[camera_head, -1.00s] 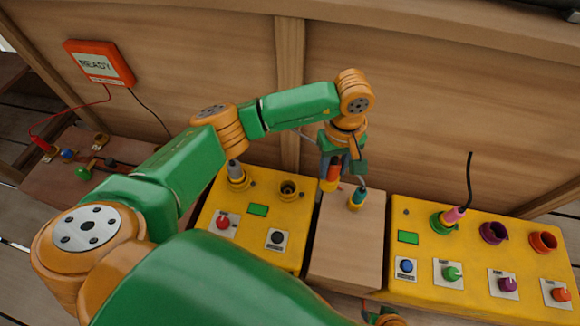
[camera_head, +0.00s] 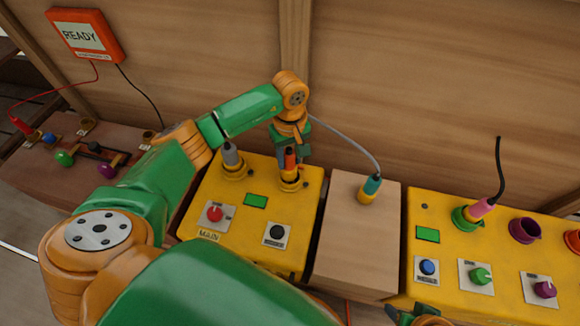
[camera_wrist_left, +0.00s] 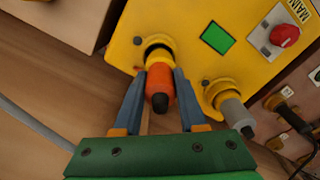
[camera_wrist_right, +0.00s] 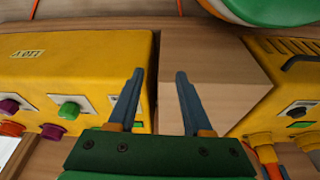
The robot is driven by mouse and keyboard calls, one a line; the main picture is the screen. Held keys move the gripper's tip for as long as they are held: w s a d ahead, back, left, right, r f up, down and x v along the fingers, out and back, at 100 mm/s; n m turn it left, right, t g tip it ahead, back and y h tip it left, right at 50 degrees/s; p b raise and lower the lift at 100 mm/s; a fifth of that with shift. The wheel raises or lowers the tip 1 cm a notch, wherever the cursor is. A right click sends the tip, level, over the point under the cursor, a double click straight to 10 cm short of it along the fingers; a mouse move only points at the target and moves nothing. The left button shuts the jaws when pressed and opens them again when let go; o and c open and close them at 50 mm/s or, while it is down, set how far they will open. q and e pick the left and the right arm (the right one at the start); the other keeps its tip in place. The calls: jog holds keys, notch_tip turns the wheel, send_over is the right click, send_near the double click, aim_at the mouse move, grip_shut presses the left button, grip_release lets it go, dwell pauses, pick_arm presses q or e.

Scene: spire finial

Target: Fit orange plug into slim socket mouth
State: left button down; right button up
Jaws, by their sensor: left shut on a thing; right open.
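The orange plug (camera_head: 290,160) is held upright in my left gripper (camera_head: 290,158), at the slim socket mouth (camera_head: 290,184) on the yellow MAIN box. In the left wrist view the fingers (camera_wrist_left: 160,90) grip the sides of the orange plug (camera_wrist_left: 158,84), and its tip end meets the dark ringed socket mouth (camera_wrist_left: 157,48). The plug looks lined up with the mouth; how deep it sits cannot be told. My right gripper (camera_wrist_right: 158,95) is open and empty, above the wooden block and yellow boxes in its own view.
A grey plug (camera_head: 231,158) stands in the neighbouring socket on the MAIN box (camera_head: 237,228). A teal-and-yellow plug with a grey cable (camera_head: 370,188) stands on the wooden block (camera_head: 351,245). A second yellow box (camera_head: 449,268) with a pink plug (camera_head: 480,209) is at right.

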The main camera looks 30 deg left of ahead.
aim_at(290, 166)
pick_arm(q)
notch_tip(290, 166, down, 3)
jog(key=shift+d+r+b, duration=0.1)
jog(key=shift+b, duration=0.35)
pick_arm(e)
jog(key=w+r+t, duration=0.1)
jog(key=w, duration=0.1)
jog(key=w+a+r+t, duration=0.1)
jog(key=w, duration=0.1)
jog(key=w+r+t, duration=0.1)
jog(key=shift+w+a+t+y, duration=0.25)
jog(key=shift+w+t+y, duration=0.05)
jog(key=shift+w, duration=0.1)
jog(key=shift+w+r, duration=0.25)
jog(key=shift+w, duration=0.1)
jog(key=shift+a, duration=0.1)
jog(key=shift+w+r+t, duration=0.15)
jog(key=shift+w+t, duration=0.2)
jog(key=shift+t, duration=0.05)
pick_arm(q)
jog(key=shift+c, duration=2.3)
grip_release()
pick_arm(e)
jog(key=shift+a+r, duration=0.1)
